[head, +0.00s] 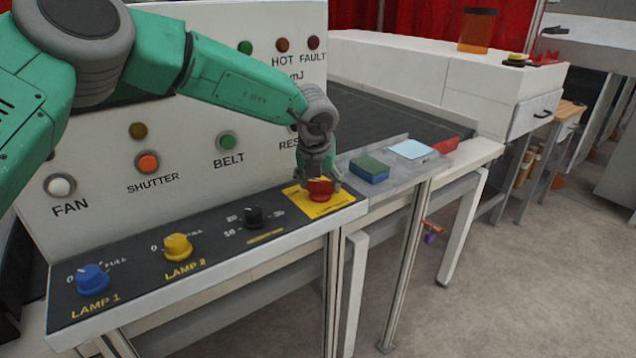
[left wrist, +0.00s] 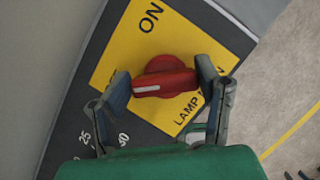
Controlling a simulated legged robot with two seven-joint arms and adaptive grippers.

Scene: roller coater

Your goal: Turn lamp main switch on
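The lamp main switch is a red rotary knob (head: 320,188) on a yellow plate (head: 318,205) at the right end of the sloped control panel. In the left wrist view the red knob (left wrist: 165,77) has a white line on its handle that points left, not at the ON label (left wrist: 151,17). My left gripper (head: 317,180) is down over the knob from above. In the left wrist view its two fingers (left wrist: 163,86) stand apart at either end of the handle, with what looks like a narrow gap at each side. My right gripper is not in view.
A blue Lamp 1 knob (head: 92,279), a yellow Lamp 2 knob (head: 178,247) and a black dial (head: 254,217) sit left along the panel. An upright panel with buttons stands behind. Green-blue (head: 369,169) and pale blue (head: 411,149) blocks lie on a ledge to the right.

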